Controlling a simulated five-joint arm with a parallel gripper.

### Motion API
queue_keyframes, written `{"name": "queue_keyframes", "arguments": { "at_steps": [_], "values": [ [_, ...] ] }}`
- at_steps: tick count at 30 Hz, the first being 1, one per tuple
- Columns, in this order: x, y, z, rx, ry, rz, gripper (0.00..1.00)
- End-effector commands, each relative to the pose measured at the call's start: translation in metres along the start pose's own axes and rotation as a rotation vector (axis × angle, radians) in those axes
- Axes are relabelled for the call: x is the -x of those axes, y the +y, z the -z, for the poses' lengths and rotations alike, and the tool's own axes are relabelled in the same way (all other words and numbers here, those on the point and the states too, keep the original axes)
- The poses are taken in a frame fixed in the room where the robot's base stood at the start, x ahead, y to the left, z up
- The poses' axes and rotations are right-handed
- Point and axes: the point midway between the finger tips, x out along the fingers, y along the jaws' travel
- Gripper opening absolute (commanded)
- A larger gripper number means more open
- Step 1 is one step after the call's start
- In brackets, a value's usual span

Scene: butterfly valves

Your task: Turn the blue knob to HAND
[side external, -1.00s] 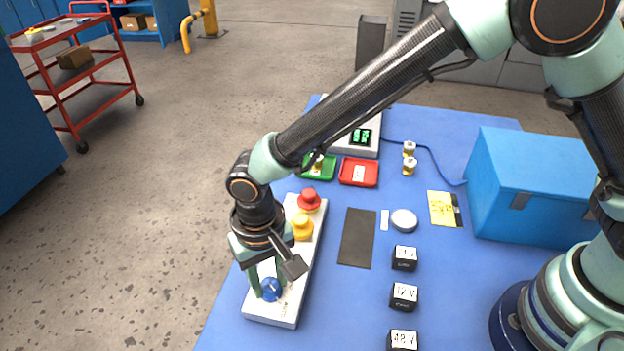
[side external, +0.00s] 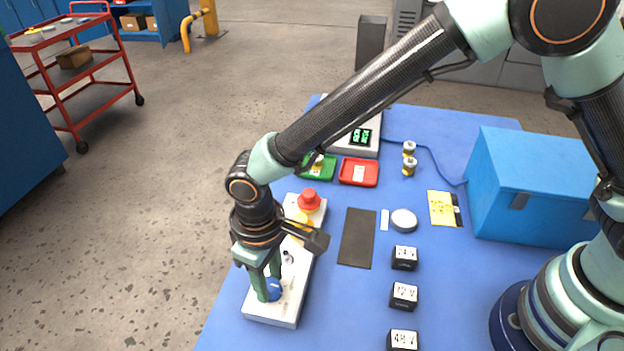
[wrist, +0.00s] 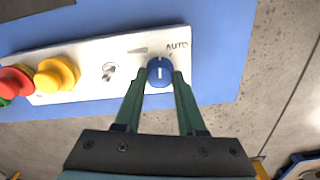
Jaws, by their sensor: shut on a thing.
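The blue knob (wrist: 160,73) sits at the right end of the light grey control panel (wrist: 100,87) in the wrist view, and low in the side view (side external: 274,291). Its white line stands about upright in the wrist view, between the "HAND" label (wrist: 137,50) at upper left and the "AUTO" label (wrist: 176,46) at upper right. My gripper (wrist: 160,82) is shut on the knob, one green finger on each side. In the side view my gripper (side external: 268,287) points down at the panel, and its fingers partly hide the knob.
A key switch (wrist: 110,71), a yellow button (wrist: 56,75) and a red button (wrist: 14,80) share the panel. In the side view a dark mat (side external: 357,238), a red tray (side external: 359,172) and several black blocks (side external: 404,297) lie to the right on the blue table.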

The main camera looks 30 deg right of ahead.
Motion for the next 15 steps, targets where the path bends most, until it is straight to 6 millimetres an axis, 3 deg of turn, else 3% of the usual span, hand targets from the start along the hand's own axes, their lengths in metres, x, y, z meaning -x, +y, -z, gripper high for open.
{"name": "queue_keyframes", "arguments": {
  "at_steps": [15],
  "values": [
    [0.0014, -0.0003, 0.0006, 0.481, 0.001, 0.0, 0.0]
  ]
}}
